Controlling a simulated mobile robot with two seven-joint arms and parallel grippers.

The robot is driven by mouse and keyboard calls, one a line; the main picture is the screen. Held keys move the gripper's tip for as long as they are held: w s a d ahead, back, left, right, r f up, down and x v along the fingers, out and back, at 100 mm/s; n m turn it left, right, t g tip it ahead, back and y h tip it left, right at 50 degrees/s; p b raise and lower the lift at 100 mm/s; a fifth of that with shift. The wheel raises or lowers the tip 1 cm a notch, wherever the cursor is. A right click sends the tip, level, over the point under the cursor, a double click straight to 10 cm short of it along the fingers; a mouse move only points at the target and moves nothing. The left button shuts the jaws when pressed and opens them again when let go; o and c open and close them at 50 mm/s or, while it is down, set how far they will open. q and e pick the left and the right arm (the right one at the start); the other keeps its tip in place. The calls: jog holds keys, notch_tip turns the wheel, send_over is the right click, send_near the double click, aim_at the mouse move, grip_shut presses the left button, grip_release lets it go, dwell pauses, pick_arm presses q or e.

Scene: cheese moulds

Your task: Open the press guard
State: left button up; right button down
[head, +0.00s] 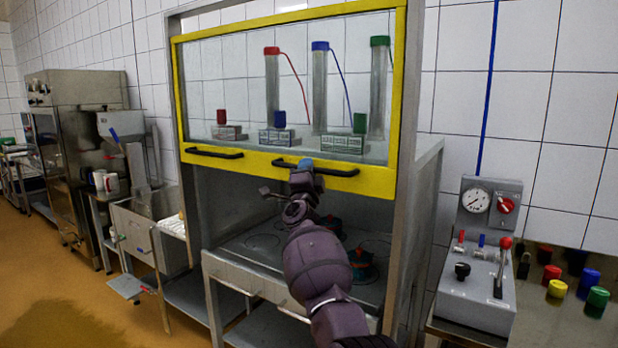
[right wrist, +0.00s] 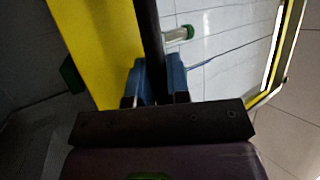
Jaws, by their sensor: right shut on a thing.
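The press guard (head: 388,182) is a clear panel in a yellow frame on the steel press, in the upper half of the head view. Its lower edge is well above the press bed, with an open gap below. Two black handles sit on its lower bar, a left one (head: 214,152) and a right one (head: 340,172). My right gripper (head: 305,165) is shut on the right handle. In the right wrist view the blue fingers (right wrist: 157,82) lie on both sides of the dark handle bar (right wrist: 149,35), beside the yellow frame (right wrist: 95,40). My left gripper is not in view.
Tubes with red (head: 272,51), blue and green caps show through the panel. Something reddish and dark on the bed (head: 262,245) is partly hidden by my arm. A grey control box (head: 478,300) with gauge and lever stands at right; coloured caps lie beside it. A sink stands left.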

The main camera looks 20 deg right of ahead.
jog(key=shift+r, duration=0.2)
jog(key=c, duration=1.1)
grip_release()
jog(key=shift+f, duration=0.1)
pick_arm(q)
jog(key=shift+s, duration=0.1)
pick_arm(e)
jog(key=shift+f, duration=0.15)
